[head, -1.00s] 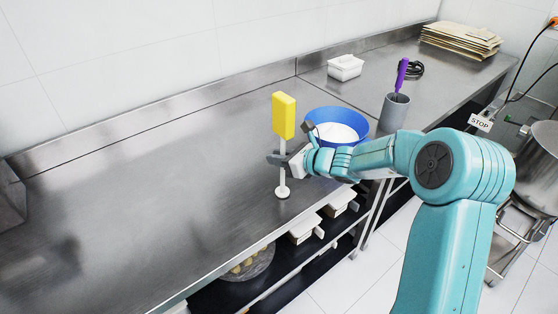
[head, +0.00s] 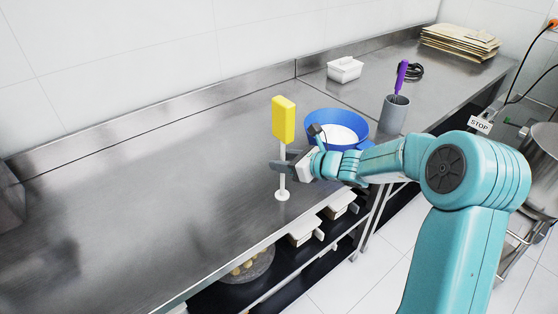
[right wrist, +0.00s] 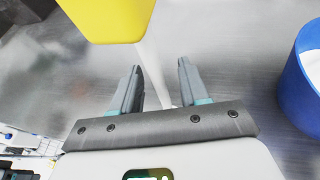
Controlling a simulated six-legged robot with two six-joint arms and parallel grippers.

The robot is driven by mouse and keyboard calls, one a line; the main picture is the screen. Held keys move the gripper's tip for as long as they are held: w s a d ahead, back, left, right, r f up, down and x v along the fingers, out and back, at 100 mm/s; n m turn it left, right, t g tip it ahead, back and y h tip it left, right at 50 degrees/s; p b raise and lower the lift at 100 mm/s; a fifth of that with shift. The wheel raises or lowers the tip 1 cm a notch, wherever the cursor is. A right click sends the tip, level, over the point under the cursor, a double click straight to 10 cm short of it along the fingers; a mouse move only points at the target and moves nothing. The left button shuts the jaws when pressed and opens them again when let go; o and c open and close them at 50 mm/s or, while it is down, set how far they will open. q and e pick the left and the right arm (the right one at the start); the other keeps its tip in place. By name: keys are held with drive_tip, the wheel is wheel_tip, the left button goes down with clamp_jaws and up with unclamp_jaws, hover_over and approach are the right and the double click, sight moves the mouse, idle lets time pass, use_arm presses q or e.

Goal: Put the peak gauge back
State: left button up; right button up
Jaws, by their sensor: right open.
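The peak gauge (head: 283,120) has a yellow block on top of a thin white stem with a round white foot. It stands upright on the steel counter, near the front edge. My right gripper (head: 280,165) is at the stem, below the yellow block, and is open. In the right wrist view the yellow block (right wrist: 105,18) is at the top. The white stem runs down between the two spread fingers (right wrist: 158,88), with a gap visible to the right finger. The foot is mostly hidden there. My left gripper is not in view.
A blue bowl (head: 362,123) of white powder stands close beside my right gripper. A grey cup (head: 393,117) with a purple-handled tool, a white lidded box (head: 344,69) and a stack of folders (head: 458,42) are farther back. The counter on the left (head: 130,190) is clear.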

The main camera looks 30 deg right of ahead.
drive_tip(key=v, duration=1)
drive_tip(key=shift+s, duration=0.2)
drive_tip(key=shift+w+a+f, duration=0.1)
